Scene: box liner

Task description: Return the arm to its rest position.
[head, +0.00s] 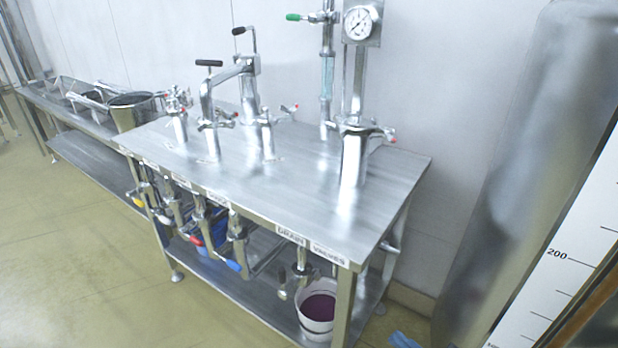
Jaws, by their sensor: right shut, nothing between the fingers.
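I cannot make out either of my grippers or arms in the head view. The steel bench (285,195) with pipe fittings fills the middle of the picture. No gripper shows on, above or beside it.
Upright pipes, valves and a pressure gauge (358,23) stand on the bench. Several valves hang along its front, above a white bucket (317,312) and a blue container (214,232). A metal pot (131,110) stands left. A tall cylinder (520,130) and a marked scale (570,255) are at right. The left floor is clear.

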